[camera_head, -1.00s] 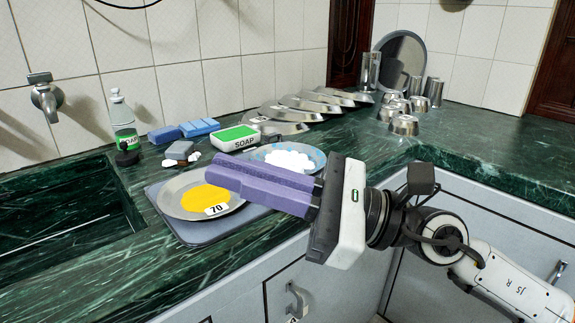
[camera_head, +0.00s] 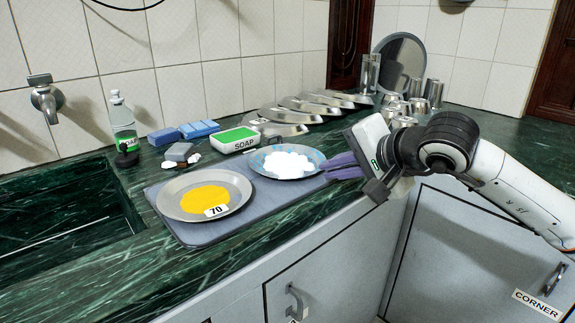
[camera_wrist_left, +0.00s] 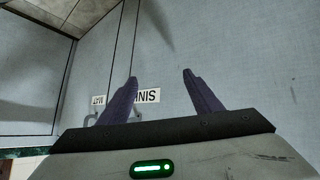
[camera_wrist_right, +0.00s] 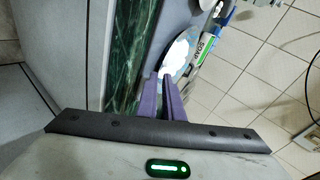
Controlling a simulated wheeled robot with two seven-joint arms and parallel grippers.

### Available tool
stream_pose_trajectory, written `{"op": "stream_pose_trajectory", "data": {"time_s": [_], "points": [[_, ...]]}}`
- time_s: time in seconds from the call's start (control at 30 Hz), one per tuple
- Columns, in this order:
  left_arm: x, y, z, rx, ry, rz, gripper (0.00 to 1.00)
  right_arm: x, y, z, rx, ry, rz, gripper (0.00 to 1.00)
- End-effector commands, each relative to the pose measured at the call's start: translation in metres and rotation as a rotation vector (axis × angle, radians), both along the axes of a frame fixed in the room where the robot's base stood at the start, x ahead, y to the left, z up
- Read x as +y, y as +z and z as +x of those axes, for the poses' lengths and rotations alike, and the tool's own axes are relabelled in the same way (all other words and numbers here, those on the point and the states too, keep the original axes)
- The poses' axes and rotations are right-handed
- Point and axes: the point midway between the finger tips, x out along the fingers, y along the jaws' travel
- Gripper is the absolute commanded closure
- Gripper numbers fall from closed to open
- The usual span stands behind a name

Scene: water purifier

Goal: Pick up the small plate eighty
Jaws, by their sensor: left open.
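No label reading eighty is legible in these frames. A small plate with a bluish rim and white foam (camera_head: 268,163) sits on the grey mat; it also shows in the right wrist view (camera_wrist_right: 181,57). A steel plate with a yellow centre marked 70 (camera_head: 180,207) lies left of it. My right gripper (camera_head: 327,168) has its purple fingers at the foam plate's right rim, close together with a narrow gap. I cannot tell whether they touch or grip the rim. My left gripper (camera_wrist_left: 159,78) is open and empty, facing a grey cabinet front.
The grey mat (camera_head: 205,239) lies along the counter's front edge. A green soap box (camera_head: 235,139) and several steel plates (camera_head: 283,113) stand behind. Steel cups (camera_head: 402,107) stand beyond the right gripper. The sink (camera_head: 60,220) is at left.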

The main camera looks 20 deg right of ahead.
Motion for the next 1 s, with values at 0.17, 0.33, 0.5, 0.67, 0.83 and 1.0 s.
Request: {"op": "stream_pose_trajectory", "data": {"time_s": [0.17,0.33,0.5,0.67,0.83,1.0], "points": [[-0.002,-0.004,0.001,0.005,-0.005,-0.002,0.41,0.004,-0.017,0.022,0.004,0.000,0.004,0.93],[-0.004,-0.003,0.002,0.012,-0.011,0.000,0.41,0.007,-0.026,0.037,0.003,0.002,0.003,0.93],[-0.004,-0.002,0.003,0.010,-0.013,-0.002,0.41,0.007,-0.028,0.039,0.005,0.001,0.001,0.93],[-0.005,-0.002,0.003,0.009,-0.013,-0.003,0.41,0.007,-0.029,0.038,0.007,0.001,0.001,1.00],[-0.005,-0.002,0.003,0.008,-0.014,-0.003,0.41,0.007,-0.029,0.038,0.007,0.001,0.002,1.00],[-0.004,-0.001,0.003,0.007,-0.014,-0.003,0.41,0.007,-0.029,0.038,0.009,0.001,0.001,1.00]]}}
